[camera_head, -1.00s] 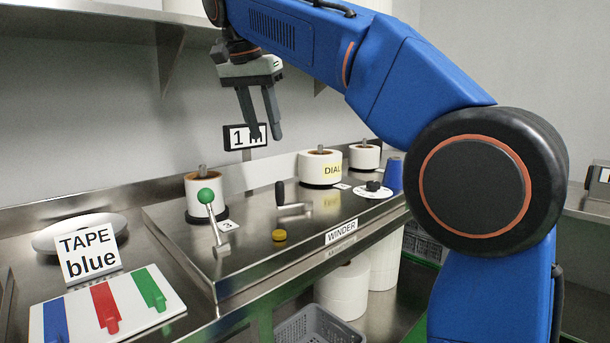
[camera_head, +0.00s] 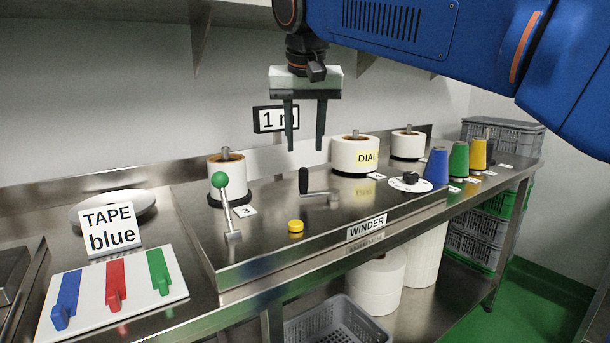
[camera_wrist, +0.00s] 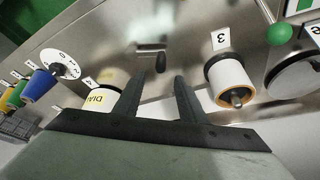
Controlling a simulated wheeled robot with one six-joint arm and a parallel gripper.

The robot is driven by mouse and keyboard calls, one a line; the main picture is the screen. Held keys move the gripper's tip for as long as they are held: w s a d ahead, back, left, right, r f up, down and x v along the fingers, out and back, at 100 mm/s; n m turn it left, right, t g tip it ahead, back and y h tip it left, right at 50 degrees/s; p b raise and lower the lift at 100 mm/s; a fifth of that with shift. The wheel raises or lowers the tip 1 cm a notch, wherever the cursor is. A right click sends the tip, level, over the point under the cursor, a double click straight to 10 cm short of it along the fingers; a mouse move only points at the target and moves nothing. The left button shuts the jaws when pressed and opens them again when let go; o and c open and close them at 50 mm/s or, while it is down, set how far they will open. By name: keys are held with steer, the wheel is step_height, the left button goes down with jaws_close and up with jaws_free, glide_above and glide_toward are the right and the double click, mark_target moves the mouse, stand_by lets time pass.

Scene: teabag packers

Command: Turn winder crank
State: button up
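The winder crank (camera_head: 318,194) stands on the steel winder box, with a metal arm and an upright black handle (camera_head: 303,180) at its left end. In the wrist view the crank (camera_wrist: 151,55) shows beyond my fingertips, between them and apart from both. My gripper (camera_head: 306,148) is open and empty, pointing down above the crank. Its two dark fingers also show in the wrist view (camera_wrist: 160,82). The WINDER label (camera_head: 367,227) is on the box's front edge.
A green-knobbed lever (camera_head: 229,205), a yellow button (camera_head: 295,226) and a white roll (camera_head: 227,178) are left of or near the crank. A DIAL-labelled roll (camera_head: 347,154), a dial (camera_head: 410,182) and coloured cones (camera_head: 437,166) stand to the right.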

mark_target(303, 169)
steer(key=x, duration=1)
steer(key=shift+f, duration=0.25)
jaws_close()
